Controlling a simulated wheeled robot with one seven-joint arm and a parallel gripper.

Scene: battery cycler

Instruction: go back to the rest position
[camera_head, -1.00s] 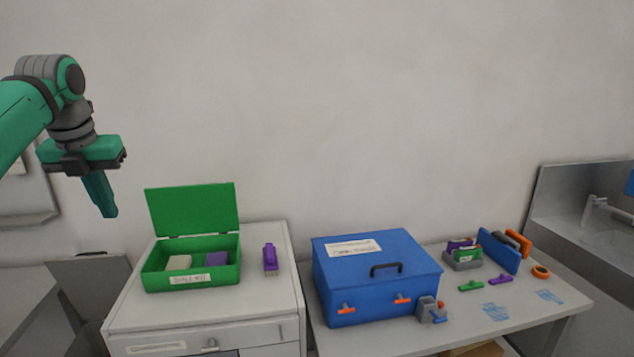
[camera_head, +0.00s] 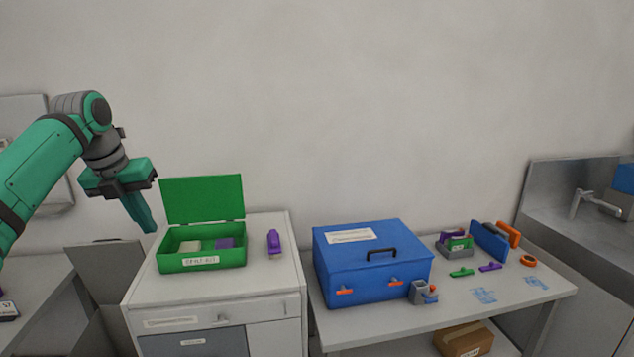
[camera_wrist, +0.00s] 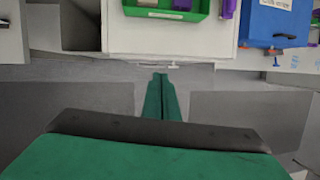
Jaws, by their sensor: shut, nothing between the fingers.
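My gripper (camera_head: 150,228) hangs from the raised green arm at the left of the head view, fingers pointing down and a little to the right. It is shut and empty, in the air to the left of the green spill kit box. In the wrist view its green fingers (camera_wrist: 160,77) lie together, with the cabinet front and floor beyond them. Nothing touches the gripper.
The open green spill kit box (camera_head: 203,262) and a purple-handled brush (camera_head: 274,242) stand on the white cabinet (camera_head: 270,287). A closed blue case (camera_head: 345,258) and small tools sit on the table (camera_head: 500,304). A cardboard box (camera_head: 465,338) lies below. A sink (camera_head: 615,224) is at right.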

